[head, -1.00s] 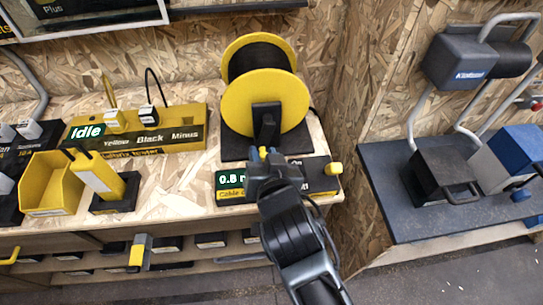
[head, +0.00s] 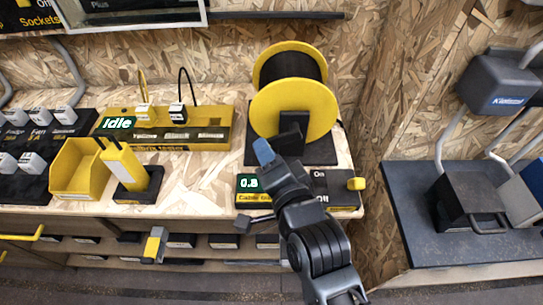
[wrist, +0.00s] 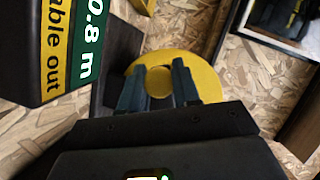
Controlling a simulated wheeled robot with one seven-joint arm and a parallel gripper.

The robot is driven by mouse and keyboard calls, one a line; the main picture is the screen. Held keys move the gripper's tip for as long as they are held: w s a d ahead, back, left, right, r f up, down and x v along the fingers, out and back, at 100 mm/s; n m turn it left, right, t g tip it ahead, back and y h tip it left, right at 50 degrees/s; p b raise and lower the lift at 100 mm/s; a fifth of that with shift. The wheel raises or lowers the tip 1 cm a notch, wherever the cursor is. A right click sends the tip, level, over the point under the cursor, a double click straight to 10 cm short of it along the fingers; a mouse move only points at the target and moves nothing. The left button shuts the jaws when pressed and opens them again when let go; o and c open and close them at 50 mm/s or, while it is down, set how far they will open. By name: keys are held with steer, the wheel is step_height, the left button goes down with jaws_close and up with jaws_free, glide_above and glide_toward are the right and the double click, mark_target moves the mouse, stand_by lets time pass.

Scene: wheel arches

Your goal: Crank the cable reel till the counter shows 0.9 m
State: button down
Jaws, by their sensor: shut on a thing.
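The cable reel (head: 312,105) has yellow flanges and black cable, and stands on a black base at the back of the bench. The counter box below it has a green display (head: 248,183); in the wrist view the display (wrist: 90,50) reads 0.8 m. My gripper (head: 263,150) is in front of the reel, left of its black hub bracket. The crank arm is mostly hidden.
A yellow knob (head: 356,183) sticks out at the counter box's right end. Left are a yellow tester (head: 215,145) reading Idle, a yellow bin (head: 75,170) and a yellow handheld device (head: 124,165). A wooden partition (head: 400,110) stands to the right.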

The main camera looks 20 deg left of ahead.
steer(key=shift+r+m, duration=0.3)
steer(key=shift+m, duration=0.2)
steer(key=shift+a, duration=0.1)
steer(key=c, duration=0.9)
jaws_free()
steer(key=shift+o, duration=0.2)
steer(key=shift+s, duration=0.1)
steer(key=v, duration=0.7)
steer(key=shift+s+d, duration=0.25)
